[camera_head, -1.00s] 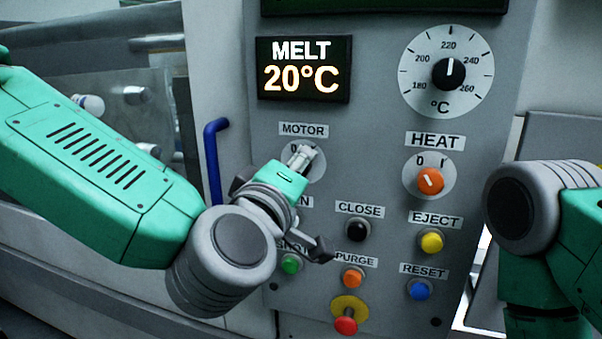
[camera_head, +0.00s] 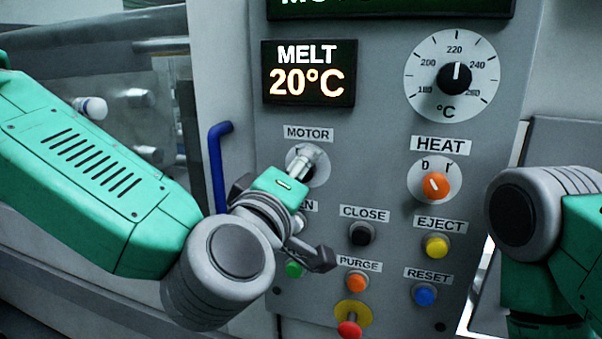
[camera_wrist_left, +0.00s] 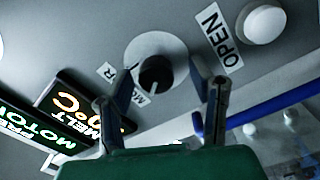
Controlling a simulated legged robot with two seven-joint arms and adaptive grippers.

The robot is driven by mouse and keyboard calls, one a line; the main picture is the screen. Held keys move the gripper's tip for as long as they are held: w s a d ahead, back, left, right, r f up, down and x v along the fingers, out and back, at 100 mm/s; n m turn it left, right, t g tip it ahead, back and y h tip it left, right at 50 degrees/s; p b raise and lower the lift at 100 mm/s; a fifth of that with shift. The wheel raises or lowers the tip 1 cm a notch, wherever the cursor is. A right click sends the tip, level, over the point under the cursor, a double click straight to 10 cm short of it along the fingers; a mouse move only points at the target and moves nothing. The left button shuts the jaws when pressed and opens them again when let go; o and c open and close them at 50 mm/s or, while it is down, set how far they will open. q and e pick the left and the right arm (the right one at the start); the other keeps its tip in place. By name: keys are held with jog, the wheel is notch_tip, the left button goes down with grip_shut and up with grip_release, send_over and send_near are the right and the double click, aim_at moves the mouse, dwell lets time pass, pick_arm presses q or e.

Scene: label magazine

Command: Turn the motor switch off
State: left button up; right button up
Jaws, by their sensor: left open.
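The motor switch's pale round plate (camera_head: 293,166) sits under the MOTOR label, and the gripper hides much of it in the head view. In the left wrist view the switch shows as a dark knob (camera_wrist_left: 155,73) on that plate. My left gripper (camera_head: 282,224) is in front of the panel, just below the switch in the head view. In the left wrist view its open fingers (camera_wrist_left: 165,95) stand on either side of the knob in the picture. I cannot tell whether they touch it. My right arm shows at the right edge, but its gripper is out of view.
The orange HEAT knob (camera_head: 435,186) and the temperature dial (camera_head: 453,77) are to the right. Several push buttons, including a black CLOSE button (camera_head: 361,234), lie below. A blue handle (camera_head: 218,165) stands to the left of the switch. A MELT display (camera_head: 308,72) reads 20°C.

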pick_arm(q)
jog(key=v, duration=0.6)
jog(key=shift+s+a, duration=0.2)
jog(key=shift+s, duration=0.1)
jog(key=shift+f, duration=0.1)
